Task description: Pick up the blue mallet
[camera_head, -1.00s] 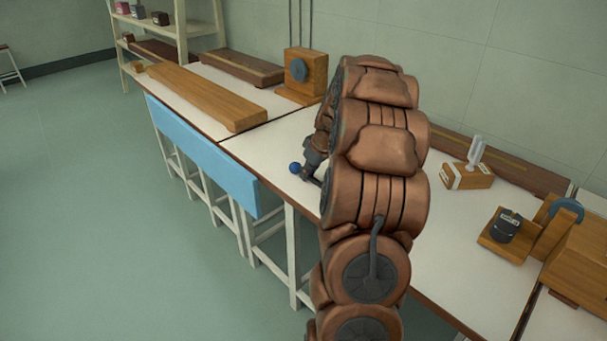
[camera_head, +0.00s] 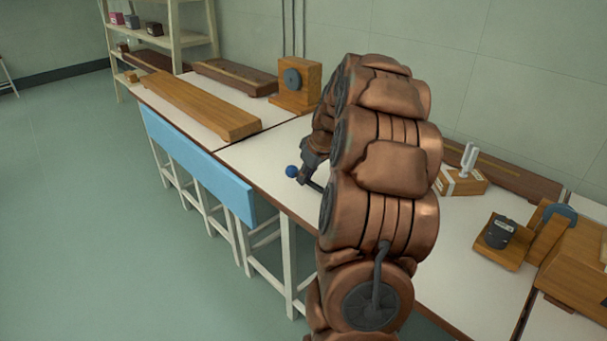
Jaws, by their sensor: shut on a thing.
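The blue mallet (camera_head: 292,171) shows as a small round blue head at the tips of my gripper (camera_head: 301,174), left of my arm and over the white bench top. My gripper is shut on the mallet. Its fingers are dark and partly hidden behind my copper-coloured arm. The rest of the mallet is hidden or too small to make out. I cannot tell how far it is above the bench top.
The white bench (camera_head: 262,160) runs diagonally, with a light blue panel (camera_head: 195,165) along its front. A long wooden beam (camera_head: 200,105) and a wooden block with a dark disc (camera_head: 297,85) stand beyond. Wooden instruments (camera_head: 462,181) stand at right. Floor is clear at left.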

